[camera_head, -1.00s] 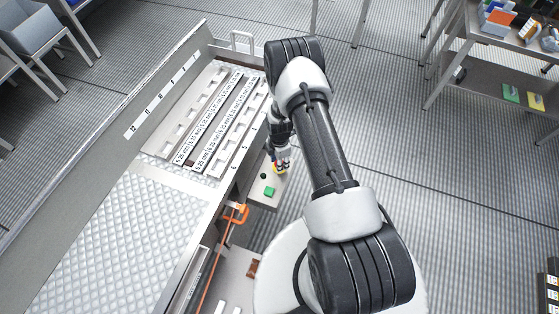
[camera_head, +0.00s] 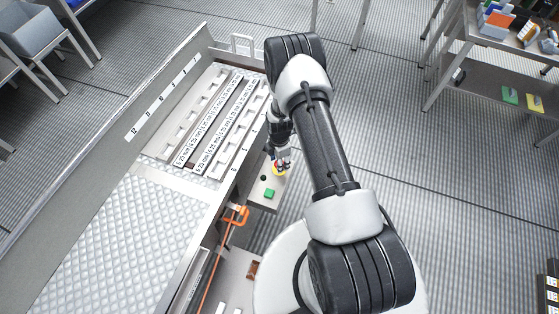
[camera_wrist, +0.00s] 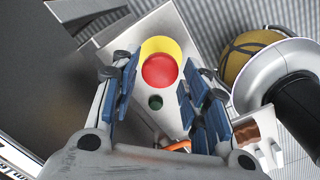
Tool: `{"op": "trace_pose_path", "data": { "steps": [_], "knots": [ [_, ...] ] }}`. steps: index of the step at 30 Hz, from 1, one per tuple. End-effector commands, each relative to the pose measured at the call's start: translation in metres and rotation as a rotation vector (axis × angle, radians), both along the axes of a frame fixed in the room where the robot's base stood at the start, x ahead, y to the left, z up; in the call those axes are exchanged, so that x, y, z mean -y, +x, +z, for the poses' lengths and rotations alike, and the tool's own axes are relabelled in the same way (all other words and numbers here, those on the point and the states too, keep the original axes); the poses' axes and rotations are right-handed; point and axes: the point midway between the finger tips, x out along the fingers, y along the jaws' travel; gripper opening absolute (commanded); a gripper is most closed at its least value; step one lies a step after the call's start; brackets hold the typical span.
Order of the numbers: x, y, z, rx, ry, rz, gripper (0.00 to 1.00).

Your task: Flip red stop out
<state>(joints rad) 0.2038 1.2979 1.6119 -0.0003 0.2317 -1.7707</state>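The red stop is a round red button (camera_wrist: 159,70) on a yellow ring (camera_wrist: 161,46), mounted on a grey box. In the head view its yellow ring (camera_head: 278,170) shows at the far end of the box's top, partly covered by my gripper (camera_head: 281,160). In the wrist view my gripper (camera_wrist: 161,88) is open, with one blue-padded finger on each side of the button. The fingers hold nothing. I cannot tell whether either finger touches the button.
The grey box (camera_head: 258,203) also carries a small dark knob (camera_head: 263,178) and a green button (camera_head: 269,193). A metal machine table with labelled strips (camera_head: 215,125) stands directly left. An orange handle (camera_head: 236,214) sits nearer. Open floor lies to the right.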

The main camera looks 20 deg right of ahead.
Motion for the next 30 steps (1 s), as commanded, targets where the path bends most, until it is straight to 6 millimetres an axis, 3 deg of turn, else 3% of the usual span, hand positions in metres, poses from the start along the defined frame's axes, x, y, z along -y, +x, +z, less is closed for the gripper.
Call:
{"op": "trace_pose_path", "data": {
  "steps": [4, 16, 30],
  "knots": [
    [0.000, 0.000, -0.001, 0.000, 0.000, 0.000, 0.54],
    [0.000, 0.000, 0.007, 0.001, 0.000, 0.000, 0.54],
    [0.000, 0.001, 0.097, 0.003, -0.001, 0.000, 0.54]
  ]
}}
